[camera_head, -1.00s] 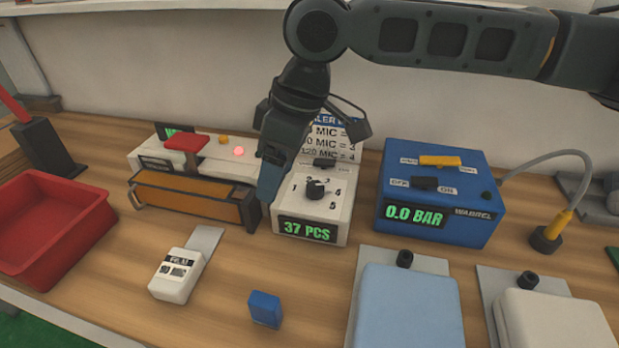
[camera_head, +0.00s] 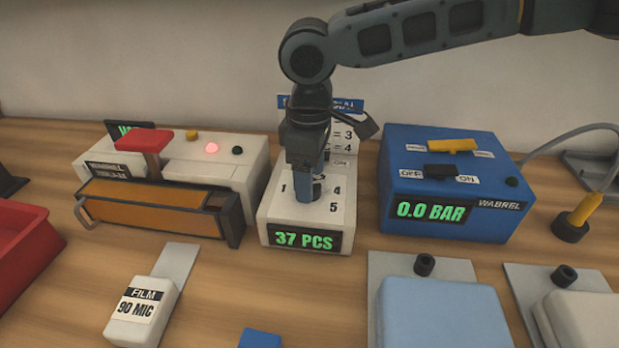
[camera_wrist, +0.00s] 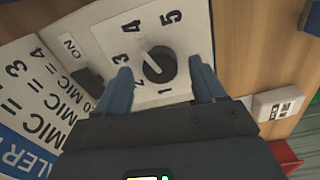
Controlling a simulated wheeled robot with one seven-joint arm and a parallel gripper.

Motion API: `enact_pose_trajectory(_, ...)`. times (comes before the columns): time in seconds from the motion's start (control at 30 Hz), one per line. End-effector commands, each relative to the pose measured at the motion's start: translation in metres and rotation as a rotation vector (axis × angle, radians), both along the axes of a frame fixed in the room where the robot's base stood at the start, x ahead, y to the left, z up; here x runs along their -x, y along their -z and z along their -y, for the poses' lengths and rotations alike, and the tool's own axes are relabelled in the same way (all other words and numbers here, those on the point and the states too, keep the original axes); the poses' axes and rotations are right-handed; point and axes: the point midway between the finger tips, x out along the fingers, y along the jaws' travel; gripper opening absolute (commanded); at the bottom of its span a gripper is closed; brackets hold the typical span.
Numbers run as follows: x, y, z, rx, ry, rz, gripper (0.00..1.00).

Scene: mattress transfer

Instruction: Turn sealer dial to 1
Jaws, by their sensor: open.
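The sealer dial (camera_wrist: 160,66) is a round black knob with a white pointer line on a white panel numbered 1 to 5. In the wrist view its pointer slants up and left, roughly between 3 and 4. My gripper (camera_head: 308,192) is over the dial, pointing down, and hides the knob in the head view. In the wrist view my gripper (camera_wrist: 159,68) is open, with one finger on each side of the knob and a gap visible on both sides. The white dial box (camera_head: 350,207) shows 37 PCS on its front.
A sealer with a red handle (camera_head: 143,140) and orange front stands close left of the dial box. A blue 0.0 BAR box (camera_head: 400,150) stands to the right. A film block (camera_head: 140,312) and a light blue mattress (camera_head: 440,310) lie in front. A chart stands behind the dial.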

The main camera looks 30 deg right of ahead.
Motion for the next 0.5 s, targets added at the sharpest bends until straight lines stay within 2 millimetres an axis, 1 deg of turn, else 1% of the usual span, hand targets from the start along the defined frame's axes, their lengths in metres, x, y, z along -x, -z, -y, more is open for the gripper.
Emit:
enact_pose_trajectory(0.03,0.0001,0.005,-0.0002,0.001,-0.001,-0.001,0.69)
enact_pose_trajectory(0.13,0.0,0.0109,-0.0001,0.0,-0.001,0.0,0.69)
enact_pose_trajectory(0.43,-0.0002,0.0133,0.0,-0.001,-0.001,0.001,0.69)
enact_pose_trajectory(0.5,-0.0002,0.0133,0.0,-0.001,-0.001,0.001,0.63)
